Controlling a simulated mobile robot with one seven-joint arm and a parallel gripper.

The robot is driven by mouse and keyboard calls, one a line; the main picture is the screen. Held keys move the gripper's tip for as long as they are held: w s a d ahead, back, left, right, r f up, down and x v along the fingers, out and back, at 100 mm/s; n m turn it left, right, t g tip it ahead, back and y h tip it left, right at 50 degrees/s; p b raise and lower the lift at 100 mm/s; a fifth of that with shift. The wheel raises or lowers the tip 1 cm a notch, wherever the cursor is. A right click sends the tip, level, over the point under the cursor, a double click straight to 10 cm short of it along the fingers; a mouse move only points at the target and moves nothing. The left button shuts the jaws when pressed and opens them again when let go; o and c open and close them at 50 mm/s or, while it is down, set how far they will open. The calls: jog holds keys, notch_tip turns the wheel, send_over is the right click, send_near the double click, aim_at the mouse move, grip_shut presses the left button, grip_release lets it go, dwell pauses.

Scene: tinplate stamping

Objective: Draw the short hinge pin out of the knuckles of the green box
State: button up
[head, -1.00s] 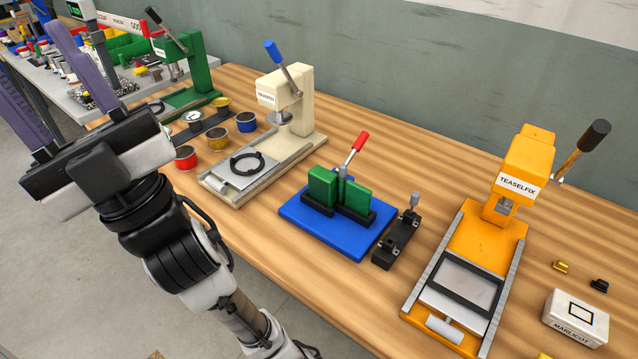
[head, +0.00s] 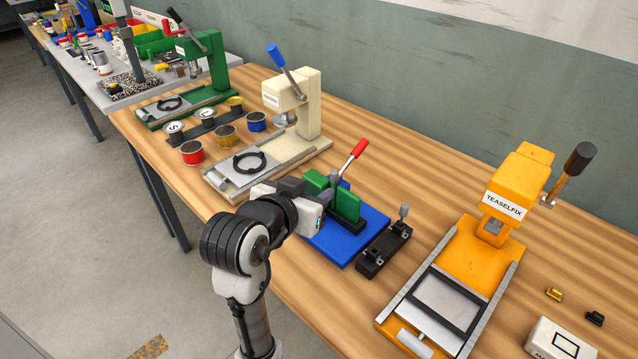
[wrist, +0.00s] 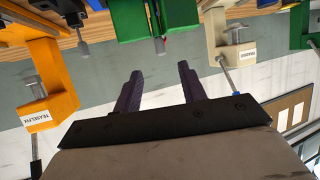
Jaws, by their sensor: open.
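The green box (head: 345,203) stands upright in a black holder on a blue base (head: 368,222). A red-handled lever (head: 353,155) rises behind it. My gripper hides the box's left part in the head view. In the wrist view, which is upside down, green box parts (wrist: 128,22) show at the top centre beyond the fingers.
A black block with a grey knob (head: 383,250) stands right of the blue base. An orange press (head: 475,255) is farther right. A cream press (head: 308,105) stands left, with several tins near it. Bare wood lies between the blue base and the wall.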

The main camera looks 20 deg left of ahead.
aim_at(333, 176)
jog(key=p+x, duration=0.2)
jog(key=x, duration=1.1)
jog(key=shift+w, duration=0.2)
grip_shut()
